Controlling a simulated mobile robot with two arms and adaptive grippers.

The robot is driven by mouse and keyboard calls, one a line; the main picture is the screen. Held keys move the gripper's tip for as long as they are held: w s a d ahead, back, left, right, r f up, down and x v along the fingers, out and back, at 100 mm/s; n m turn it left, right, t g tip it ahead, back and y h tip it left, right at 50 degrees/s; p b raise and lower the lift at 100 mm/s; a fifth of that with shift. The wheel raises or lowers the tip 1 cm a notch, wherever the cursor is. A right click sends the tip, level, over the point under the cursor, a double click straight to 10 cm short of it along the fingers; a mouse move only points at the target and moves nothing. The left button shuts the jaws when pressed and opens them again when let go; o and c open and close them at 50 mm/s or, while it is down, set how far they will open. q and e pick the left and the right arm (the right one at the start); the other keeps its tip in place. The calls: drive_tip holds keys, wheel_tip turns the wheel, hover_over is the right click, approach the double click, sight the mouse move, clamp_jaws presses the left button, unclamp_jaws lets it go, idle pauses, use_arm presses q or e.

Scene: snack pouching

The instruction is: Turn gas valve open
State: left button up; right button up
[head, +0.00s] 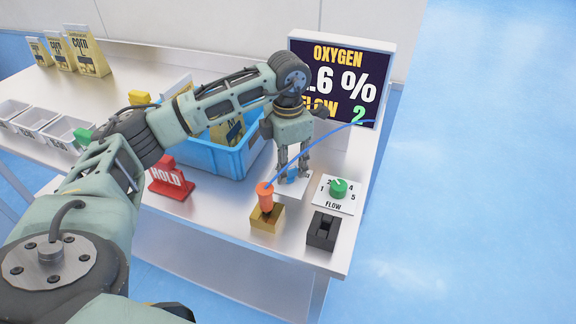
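A white plate (289,192) on the bench has a small blue part on it (292,174), likely the valve handle, mostly hidden by my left gripper. My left gripper (293,178) points down over this plate, its fingertips on either side of the blue part. The fingers are apart, but I cannot tell whether they touch the blue part. A green knob (339,187) sits on the white FLOW dial plate (334,205), to the right of the gripper. The display (340,80) reads OXYGEN, a partly hidden ".6 %" and FLOW 2. My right gripper is not in view.
An orange nozzle (265,196) with a blue hose stands in a gold block (267,219), close in front of the gripper. A black block (322,231), a red HOLD sign (171,180) and a blue crate (205,155) of pouches stand nearby. The bench's right edge is close.

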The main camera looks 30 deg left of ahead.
sight(288, 169)
use_arm(q)
wheel_tip(288, 169, up, 11)
idle(0.3)
drive_tip(key=shift+r, duration=0.15)
idle(0.3)
